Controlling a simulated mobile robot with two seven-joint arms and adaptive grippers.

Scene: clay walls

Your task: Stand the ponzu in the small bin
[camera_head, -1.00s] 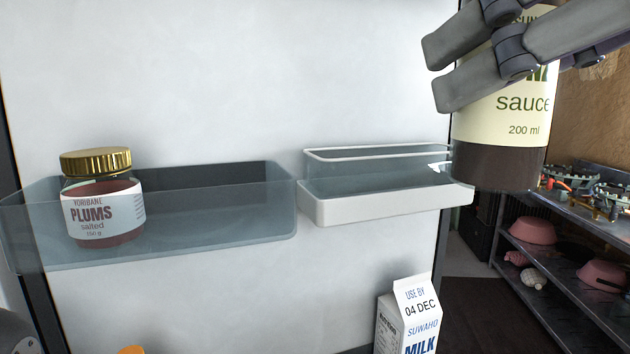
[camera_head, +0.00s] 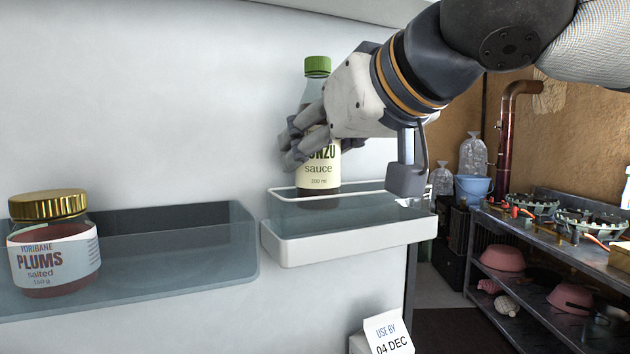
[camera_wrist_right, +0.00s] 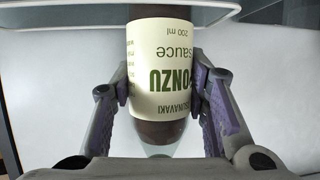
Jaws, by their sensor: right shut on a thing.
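The ponzu (camera_head: 320,178) is a dark sauce bottle with a green cap and a cream label, held upright. My right gripper (camera_head: 303,140) is shut on it around the upper label; the right wrist view also shows the bottle (camera_wrist_right: 162,70) between both fingers. The small bin (camera_head: 345,243) is the white-edged clear door bin at the centre. The bottle's base is at the bin's back part, behind the clear front; whether it touches the bin floor I cannot tell. My left gripper is not in view.
A wider clear bin (camera_head: 180,250) at left holds a gold-lidded plums jar (camera_head: 52,248). A milk carton (camera_head: 385,336) stands below the small bin.

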